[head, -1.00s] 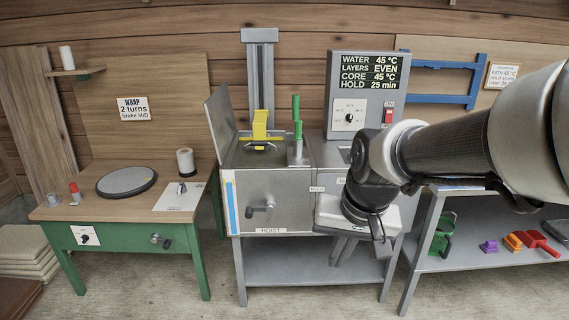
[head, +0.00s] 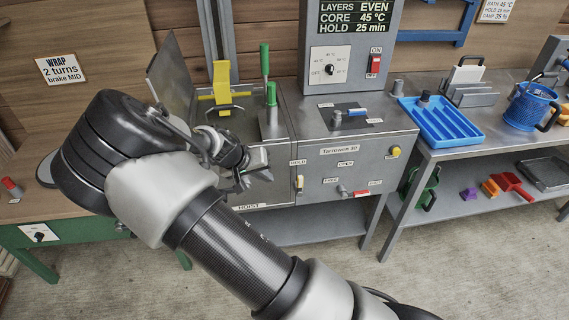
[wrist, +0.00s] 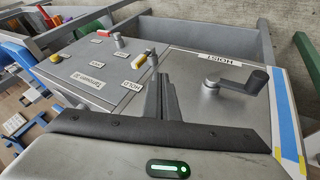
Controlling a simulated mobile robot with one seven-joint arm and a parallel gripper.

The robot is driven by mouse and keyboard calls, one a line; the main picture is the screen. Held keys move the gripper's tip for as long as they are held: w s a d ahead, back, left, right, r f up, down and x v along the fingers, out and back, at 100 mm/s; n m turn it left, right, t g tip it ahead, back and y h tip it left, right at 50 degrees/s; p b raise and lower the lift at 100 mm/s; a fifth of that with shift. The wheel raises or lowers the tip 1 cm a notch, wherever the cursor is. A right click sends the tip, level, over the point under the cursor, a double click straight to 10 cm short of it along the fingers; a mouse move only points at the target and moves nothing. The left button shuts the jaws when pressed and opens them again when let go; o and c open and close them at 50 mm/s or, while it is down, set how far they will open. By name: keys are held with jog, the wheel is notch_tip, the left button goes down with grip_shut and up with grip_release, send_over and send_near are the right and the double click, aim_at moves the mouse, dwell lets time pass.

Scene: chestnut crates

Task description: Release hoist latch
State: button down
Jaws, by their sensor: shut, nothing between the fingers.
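The hoist front panel carries a HOIST label (wrist: 223,58) and a dark crank (wrist: 237,82), seen in the wrist view. Beside it, next to the HOLD label (wrist: 129,92), a small lever with a yellow grip (wrist: 139,60) stands on the adjoining panel; it also shows in the head view (head: 299,184). No part is labelled as a latch. My gripper (head: 241,183) is in front of the hoist panel, left of the lever and apart from it. In the wrist view its dark fingers (wrist: 161,84) are together and empty. My arm hides part of the hoist front.
A yellow hoist carriage (head: 221,88) hangs over the tank beside green handles (head: 265,62). A red handle (head: 355,193) and yellow button (head: 395,151) share the lever's panel. A blue tray (head: 440,120) lies on the right bench. Floor in front is open.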

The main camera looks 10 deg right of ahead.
jog(key=shift+w+a, duration=0.25)
jog(key=shift+w, duration=0.35)
jog(key=shift+f, duration=0.15)
jog(key=b, duration=0.2)
send_near(300, 186)
jog(key=w+f, duration=0.4)
jog(key=shift+s+d+f, duration=0.2)
jog(key=shift+d, duration=0.25)
